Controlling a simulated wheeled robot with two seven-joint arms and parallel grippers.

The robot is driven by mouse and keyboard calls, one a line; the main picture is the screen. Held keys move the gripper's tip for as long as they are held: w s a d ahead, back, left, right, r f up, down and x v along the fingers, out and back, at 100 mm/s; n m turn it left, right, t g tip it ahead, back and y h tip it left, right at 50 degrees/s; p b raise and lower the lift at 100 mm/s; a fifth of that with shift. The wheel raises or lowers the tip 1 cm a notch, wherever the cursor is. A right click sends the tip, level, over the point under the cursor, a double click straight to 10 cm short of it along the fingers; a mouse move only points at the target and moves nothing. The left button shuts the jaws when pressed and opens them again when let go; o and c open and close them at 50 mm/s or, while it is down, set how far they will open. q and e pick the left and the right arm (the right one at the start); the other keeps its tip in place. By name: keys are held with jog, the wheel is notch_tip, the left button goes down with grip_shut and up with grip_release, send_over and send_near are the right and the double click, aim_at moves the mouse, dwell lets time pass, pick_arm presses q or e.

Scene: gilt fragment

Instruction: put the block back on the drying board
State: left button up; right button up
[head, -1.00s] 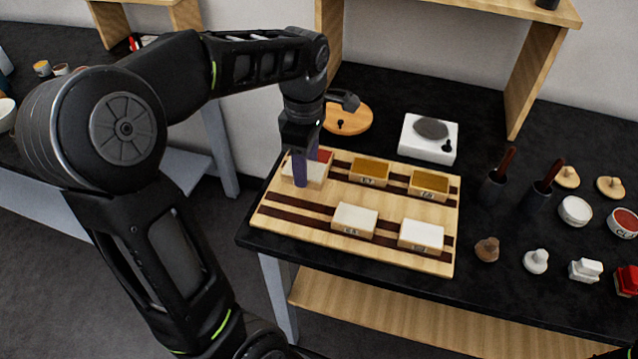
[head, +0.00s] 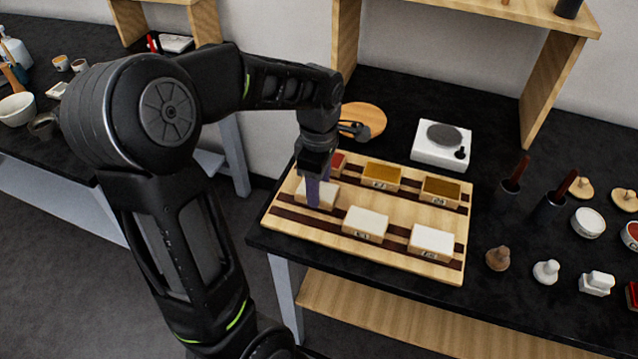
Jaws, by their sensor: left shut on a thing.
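The drying board (head: 284,222) is pale wood with dark stripes and lies on the black bench. My left gripper (head: 319,190) has purple fingers and is shut on a white-topped block (head: 329,199) over the board's left part. I cannot tell whether this block touches the board. Other blocks sit on the board: a red-topped one (head: 338,162) behind, two ochre-topped ones (head: 381,175) (head: 441,190) at the back, and two white-topped ones (head: 365,223) (head: 431,241) in front. The fingers hide part of the held block. My right gripper is out of view.
A round wooden disc (head: 363,120) and a white device with a grey disc (head: 441,144) stand behind the board. Dark-handled tools (head: 513,180), pots and stamps crowd the bench to the right. A wooden shelf stands at the back.

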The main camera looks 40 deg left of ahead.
pick_arm(q)
jog(key=shift+f, duration=0.25)
jog(key=o, duration=1.4)
jog(key=shift+r, duration=0.1)
notch_tip(320, 180, up, 12)
jog(key=shift+r, duration=0.2)
jog(key=shift+f, duration=0.1)
